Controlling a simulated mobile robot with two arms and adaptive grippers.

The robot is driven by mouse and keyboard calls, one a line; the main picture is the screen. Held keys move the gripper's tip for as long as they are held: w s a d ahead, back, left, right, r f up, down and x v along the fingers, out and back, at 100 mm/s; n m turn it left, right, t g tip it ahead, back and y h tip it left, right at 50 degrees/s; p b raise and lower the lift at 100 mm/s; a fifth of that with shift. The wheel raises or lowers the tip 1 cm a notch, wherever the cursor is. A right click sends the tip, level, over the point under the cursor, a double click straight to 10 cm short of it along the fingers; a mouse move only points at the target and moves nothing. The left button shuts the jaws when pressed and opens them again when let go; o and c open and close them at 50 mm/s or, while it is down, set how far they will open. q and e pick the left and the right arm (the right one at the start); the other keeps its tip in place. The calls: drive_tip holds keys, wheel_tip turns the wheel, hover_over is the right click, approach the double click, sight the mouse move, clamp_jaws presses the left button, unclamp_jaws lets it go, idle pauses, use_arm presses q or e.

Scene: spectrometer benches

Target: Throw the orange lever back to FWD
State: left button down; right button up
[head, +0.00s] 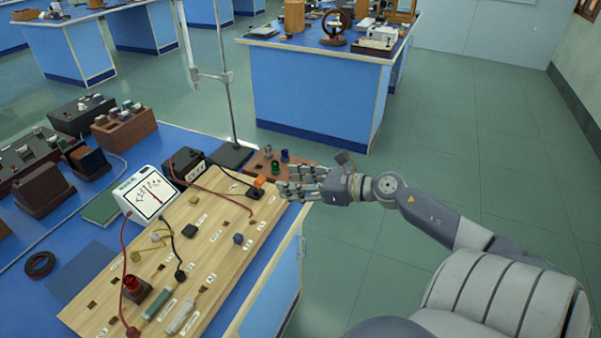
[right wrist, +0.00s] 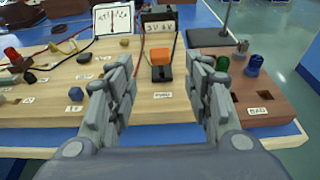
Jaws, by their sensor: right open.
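The orange lever (head: 259,181) has a block-shaped orange handle on a black switch base (head: 256,194), near the far right end of the wooden board. In the right wrist view the orange lever (right wrist: 160,57) stands in the middle, ahead of and between my fingers. My right gripper (head: 283,184) is open and empty just right of the lever, apart from it; it also shows in the right wrist view (right wrist: 161,80). A small white label (right wrist: 162,95) lies in front of the switch base; its text is too small to read surely. My left gripper is not in view.
A reddish block with green and blue knobs (right wrist: 260,97) stands right of the lever. A metal stand (head: 232,110) rises behind. Open floor lies right of the bench.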

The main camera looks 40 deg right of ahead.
drive_tip(key=shift+v, duration=0.85)
